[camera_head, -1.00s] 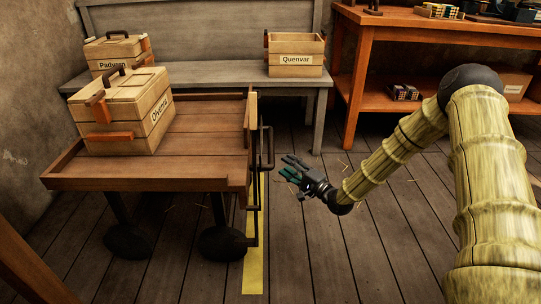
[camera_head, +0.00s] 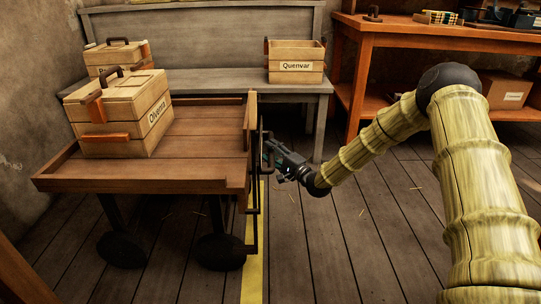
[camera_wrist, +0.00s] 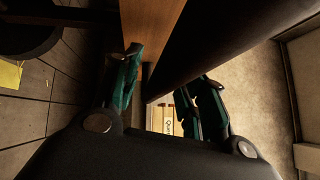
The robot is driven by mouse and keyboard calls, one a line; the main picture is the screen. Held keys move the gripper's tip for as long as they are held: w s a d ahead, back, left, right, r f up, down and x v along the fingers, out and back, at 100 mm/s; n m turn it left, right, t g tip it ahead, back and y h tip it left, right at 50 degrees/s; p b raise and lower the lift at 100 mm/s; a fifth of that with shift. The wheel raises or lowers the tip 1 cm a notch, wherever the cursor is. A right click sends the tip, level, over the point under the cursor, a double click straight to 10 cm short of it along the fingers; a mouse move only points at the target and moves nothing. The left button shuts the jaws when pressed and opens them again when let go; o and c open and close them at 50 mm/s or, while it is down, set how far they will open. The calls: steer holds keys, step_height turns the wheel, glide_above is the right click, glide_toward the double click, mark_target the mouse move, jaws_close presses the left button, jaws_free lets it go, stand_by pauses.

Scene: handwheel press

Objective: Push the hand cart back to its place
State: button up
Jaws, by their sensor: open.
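The hand cart (camera_head: 208,152) stands at the left, with a brown plank deck and dark wheels. A dark metal handle frame (camera_head: 255,215) is on its right end. A lidded wooden crate labelled Olvenra (camera_head: 117,115) rests on the deck. My gripper (camera_head: 268,152) is open at the handle on the cart's right end. In the wrist view, my open fingers (camera_wrist: 167,78) are spread, with a dark bar (camera_wrist: 220,38) and the cart's wooden edge (camera_wrist: 150,25) close ahead. I cannot tell whether the fingers touch the bar.
A yellow floor strip (camera_head: 254,280) runs beneath the cart's right end. A grey bench (camera_head: 205,74) behind holds a crate labelled Quenvar (camera_head: 296,68) and another lidded crate (camera_head: 108,56). An orange workbench (camera_head: 430,32) stands at the back right. The floor right of the cart is clear.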

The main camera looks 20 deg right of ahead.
steer(key=shift+w+a+r, duration=0.1)
steer(key=shift+w, duration=0.1)
jaws_close()
